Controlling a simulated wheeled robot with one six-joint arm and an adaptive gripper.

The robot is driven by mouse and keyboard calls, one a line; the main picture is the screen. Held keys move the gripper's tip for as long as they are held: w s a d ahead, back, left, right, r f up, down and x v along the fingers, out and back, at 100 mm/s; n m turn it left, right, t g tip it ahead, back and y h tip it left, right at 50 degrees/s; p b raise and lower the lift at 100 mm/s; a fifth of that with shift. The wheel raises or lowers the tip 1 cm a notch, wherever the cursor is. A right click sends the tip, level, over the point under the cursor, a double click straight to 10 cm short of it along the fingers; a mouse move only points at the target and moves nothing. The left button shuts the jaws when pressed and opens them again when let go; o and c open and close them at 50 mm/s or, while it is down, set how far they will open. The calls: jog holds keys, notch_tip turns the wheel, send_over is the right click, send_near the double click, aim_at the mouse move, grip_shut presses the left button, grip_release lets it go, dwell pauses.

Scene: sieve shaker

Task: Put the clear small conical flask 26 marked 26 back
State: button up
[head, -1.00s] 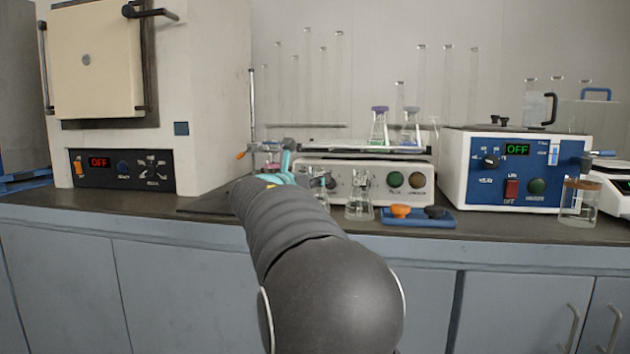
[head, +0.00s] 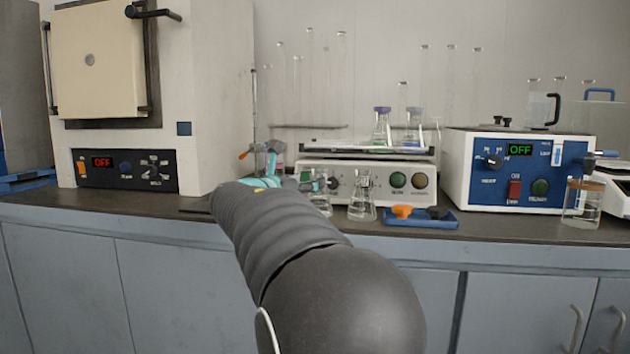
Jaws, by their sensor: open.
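Two clear small conical flasks stand on the counter in front of the white shaker: a left flask (head: 321,204) and a right flask (head: 362,204). Their marks are too small to read, so I cannot tell which is 26. My gripper (head: 311,183) is open, small in the picture and partly hidden behind my arm. It is at the upper part of the left flask; I cannot tell whether it touches it. A purple-topped flask (head: 381,128) and a blue-marked flask (head: 413,130) stand on the shaker platform (head: 350,150).
The shaker body (head: 430,185) is just behind the flasks. A blue tray (head: 425,221) with an orange piece lies to their right. A blue-fronted unit (head: 548,185) and a beaker (head: 580,205) stand farther right. A furnace (head: 200,110) fills the left. A retort stand rod (head: 254,110) rises behind my arm.

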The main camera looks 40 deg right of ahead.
jog(key=v, duration=0.6)
jog(key=shift+a, duration=0.4)
jog(key=shift+s, duration=0.15)
jog(key=s+a+f+m+y, duration=0.4)
jog(key=s+f+m, duration=0.1)
jog(key=s+f, duration=0.2)
jog(key=s+a+f+m+y, duration=0.4)
jog(key=s+f+m, duration=0.1)
jog(key=s+f, duration=0.25)
jog(key=s+a+f+m+y, duration=0.4)
jog(key=s+a+f+m, duration=0.1)
jog(key=s+a+f, duration=0.1)
jog(key=s+a+f+m+y, duration=0.5)
jog(key=a+f, duration=0.3)
jog(key=a, duration=0.3)
jog(key=shift+s+a+m, duration=0.2)
jog(key=shift+s+m, duration=0.25)
jog(key=shift+m, duration=0.35)
jog(key=shift+r, duration=0.1)
